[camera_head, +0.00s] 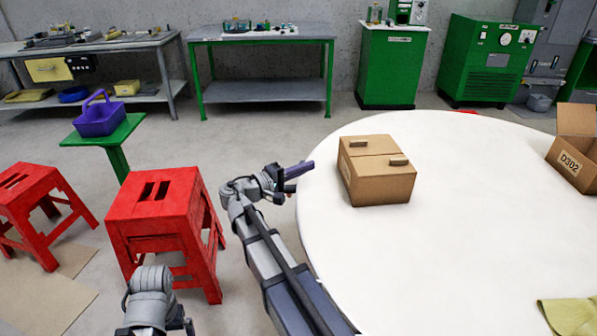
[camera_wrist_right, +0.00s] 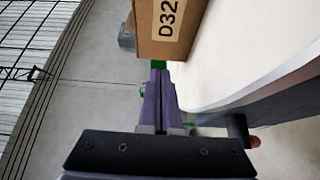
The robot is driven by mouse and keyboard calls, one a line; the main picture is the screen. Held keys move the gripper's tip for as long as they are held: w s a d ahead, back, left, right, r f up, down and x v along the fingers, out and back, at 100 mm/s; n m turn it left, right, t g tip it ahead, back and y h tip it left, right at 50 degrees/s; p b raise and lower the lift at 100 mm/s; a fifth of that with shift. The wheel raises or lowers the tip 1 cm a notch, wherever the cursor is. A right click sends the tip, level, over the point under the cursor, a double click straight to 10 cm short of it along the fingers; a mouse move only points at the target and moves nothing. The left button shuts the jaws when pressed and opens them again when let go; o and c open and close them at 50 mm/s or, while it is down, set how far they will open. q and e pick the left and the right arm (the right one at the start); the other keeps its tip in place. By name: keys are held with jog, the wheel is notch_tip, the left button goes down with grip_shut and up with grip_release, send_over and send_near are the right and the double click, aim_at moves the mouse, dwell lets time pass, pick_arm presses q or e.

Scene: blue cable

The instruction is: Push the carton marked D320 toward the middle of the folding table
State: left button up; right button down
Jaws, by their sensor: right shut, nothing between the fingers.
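A closed brown carton (camera_head: 382,186) stands on the white round folding table (camera_head: 470,240), close to its left edge. In the right wrist view the carton (camera_wrist_right: 150,35) shows a label reading "D32", cut off by the frame. My right gripper (camera_head: 308,166) is at the table's left rim, its purple fingers shut and empty, pointing at the carton's left side. A small gap shows between fingertips and carton; in the right wrist view the fingers (camera_wrist_right: 158,75) end just below the carton. Part of my left arm shows at the bottom left; its fingers are out of view.
An open carton marked D302 (camera_head: 572,160) stands at the table's right edge. A yellow-green cloth (camera_head: 570,315) lies near the front right. The table's middle is clear. Red stools (camera_head: 165,215) and a purple basket (camera_head: 100,117) on a green stand are left of the table.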

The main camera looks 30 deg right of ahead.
aim_at(342, 160)
jog(key=d, duration=0.3)
jog(key=shift+w+d, duration=0.1)
jog(key=shift+d, duration=0.3)
jog(key=s+d, duration=0.2)
jog(key=shift+d, duration=0.35)
jog(key=shift+s+d, duration=0.3)
jog(key=shift+d, duration=0.15)
